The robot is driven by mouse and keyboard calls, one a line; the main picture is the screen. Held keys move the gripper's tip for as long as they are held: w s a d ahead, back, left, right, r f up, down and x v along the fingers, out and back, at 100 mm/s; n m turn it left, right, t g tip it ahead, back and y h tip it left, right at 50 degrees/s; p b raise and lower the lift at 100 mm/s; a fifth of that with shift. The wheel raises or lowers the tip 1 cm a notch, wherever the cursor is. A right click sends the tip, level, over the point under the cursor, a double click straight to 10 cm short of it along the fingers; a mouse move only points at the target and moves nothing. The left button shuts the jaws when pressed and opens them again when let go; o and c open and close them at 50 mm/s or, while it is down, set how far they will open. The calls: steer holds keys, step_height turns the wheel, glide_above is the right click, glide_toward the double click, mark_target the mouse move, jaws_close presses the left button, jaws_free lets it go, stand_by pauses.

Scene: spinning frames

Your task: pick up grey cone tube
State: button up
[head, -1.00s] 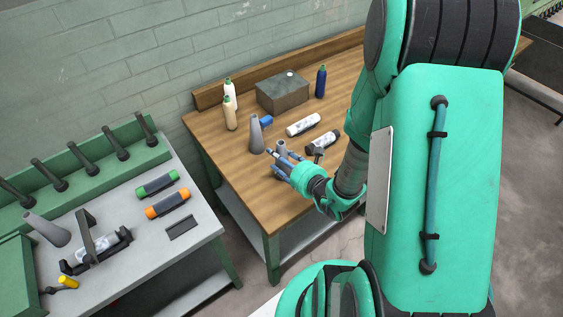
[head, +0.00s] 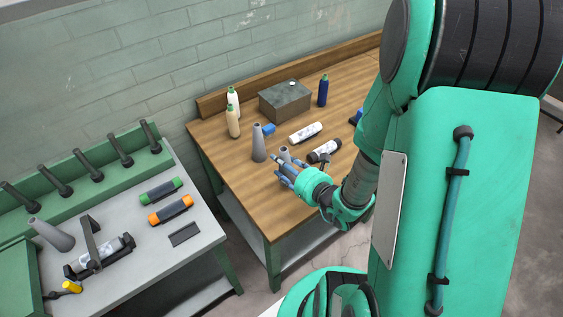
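A grey cone tube (head: 259,146) stands upright on the wooden table, near its left side. Another grey cone (head: 51,235) leans at the left of the metal bench. My gripper (head: 280,171) is low over the wooden table, to the right of and nearer than the standing cone, with a gap between them. Its fingers look parted, with nothing seen between them. A small grey piece (head: 284,153) shows just behind the fingers; its full shape is partly hidden.
On the wooden table (head: 240,178) are a grey box (head: 285,102), pale bottles (head: 233,121), a blue bottle (head: 323,91), a white-labelled tube (head: 306,133) and a dark-capped tube (head: 325,151). The metal bench holds a green tube (head: 160,191) and an orange tube (head: 171,209).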

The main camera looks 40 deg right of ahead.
steer(key=s+a+r+p, duration=0.1)
steer(key=s+a, duration=0.3)
steer(key=s, duration=0.9)
steer(key=shift+a+r+p, duration=0.2)
steer(key=shift+a+p, duration=0.05)
steer(key=shift+p, duration=0.55)
steer(key=shift+s, duration=0.1)
steer(key=shift+a, duration=0.15)
stand_by(0.4)
steer(key=w+a+n+g+y, duration=0.25)
steer(key=a+n+y, duration=0.2)
steer(key=a, duration=0.25)
steer(key=w+a+n+g+y, duration=0.1)
steer(key=w+a+n+y, duration=0.3)
steer(key=a, duration=0.4)
steer(key=s+a+f+n+g+y, duration=0.2)
steer(key=a+n+g+y, duration=0.4)
steer(key=a, duration=1.2)
steer(key=shift+g, duration=1.25)
steer(key=shift+s, duration=0.15)
